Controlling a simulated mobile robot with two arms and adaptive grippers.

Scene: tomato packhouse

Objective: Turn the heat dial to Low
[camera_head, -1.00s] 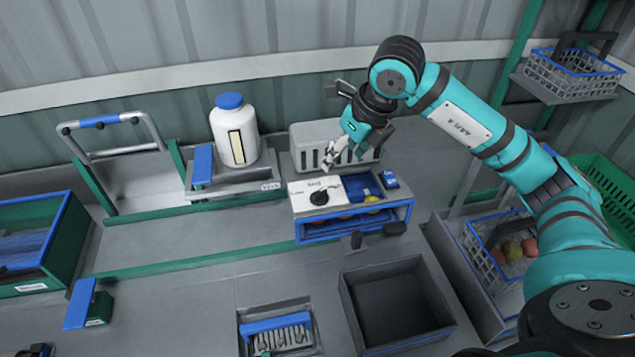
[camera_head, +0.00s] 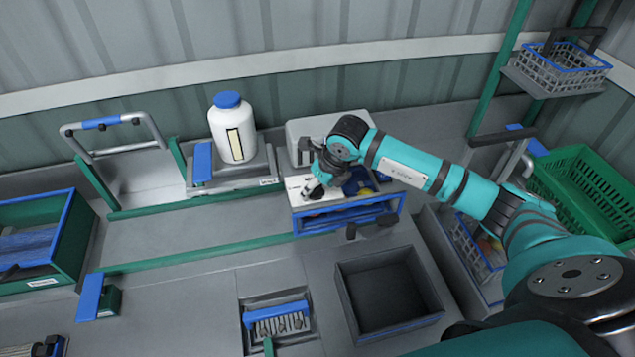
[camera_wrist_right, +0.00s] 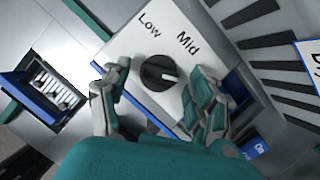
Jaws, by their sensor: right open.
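The heat dial (camera_wrist_right: 158,72) is a round black knob on a white panel (camera_wrist_right: 125,45) printed "Low" and "Mid". Its pale pointer mark aims to the right in the right wrist view, away from "Low"; any label there is hidden by a finger. My right gripper (camera_wrist_right: 152,92) is open, with one finger on each side of the knob; I cannot tell whether either touches it. In the head view my right gripper (camera_head: 314,188) is over the white panel (camera_head: 294,184) and hides most of the dial. My left gripper is not in view.
The panel tops a blue-edged box (camera_head: 348,222) with an open compartment beside the dial. A grey vented housing (camera_head: 300,130) stands close behind, and a white bottle (camera_head: 233,135) to the left. A dark empty bin (camera_head: 388,300) is in front.

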